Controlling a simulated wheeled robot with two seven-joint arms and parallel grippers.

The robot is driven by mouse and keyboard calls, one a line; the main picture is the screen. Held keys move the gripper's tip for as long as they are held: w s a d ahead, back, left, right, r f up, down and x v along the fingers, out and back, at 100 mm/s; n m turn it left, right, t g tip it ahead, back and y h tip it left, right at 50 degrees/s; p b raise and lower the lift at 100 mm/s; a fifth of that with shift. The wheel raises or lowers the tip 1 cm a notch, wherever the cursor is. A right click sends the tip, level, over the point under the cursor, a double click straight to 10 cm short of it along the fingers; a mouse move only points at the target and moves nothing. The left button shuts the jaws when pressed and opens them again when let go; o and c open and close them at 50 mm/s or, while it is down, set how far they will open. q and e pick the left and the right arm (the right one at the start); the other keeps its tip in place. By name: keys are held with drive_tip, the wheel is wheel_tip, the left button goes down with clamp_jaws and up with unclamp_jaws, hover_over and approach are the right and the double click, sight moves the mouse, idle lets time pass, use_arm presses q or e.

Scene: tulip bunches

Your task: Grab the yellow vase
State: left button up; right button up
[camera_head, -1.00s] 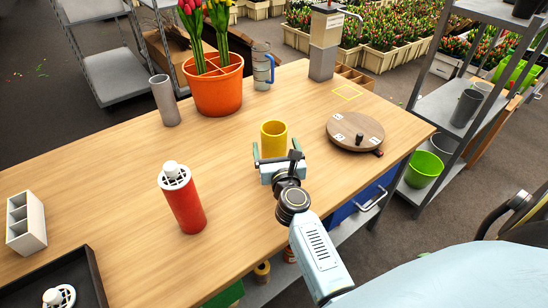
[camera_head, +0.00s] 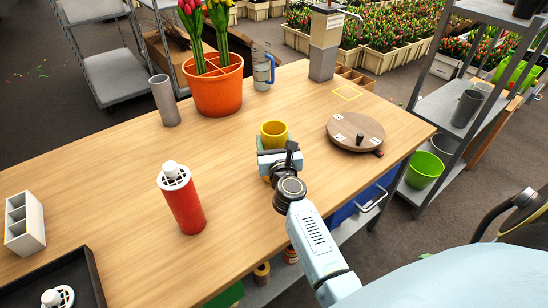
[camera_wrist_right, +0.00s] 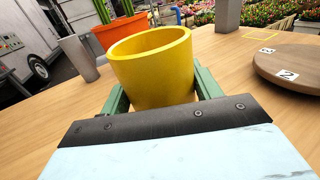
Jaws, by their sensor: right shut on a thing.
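The yellow vase (camera_head: 274,132) is upright near the middle of the wooden table in the head view, partly hidden behind my right gripper (camera_head: 272,150). In the right wrist view the vase (camera_wrist_right: 158,75) fills the centre and its open top shows. The green fingers of my right gripper (camera_wrist_right: 160,92) are on either side of it, shut on its sides. I cannot tell whether the vase base still touches the table. My left gripper is in neither view.
A red canister with a white perforated top (camera_head: 182,199) stands to the left. An orange pot with tulips (camera_head: 217,92), a grey cylinder (camera_head: 165,101) and a blue-grey jug (camera_head: 263,68) stand behind. A round wooden turntable (camera_head: 355,132) is to the right. Bare table surrounds the vase.

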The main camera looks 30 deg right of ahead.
drive_tip(key=shift+c, duration=0.7)
drive_tip(key=shift+r, duration=0.15)
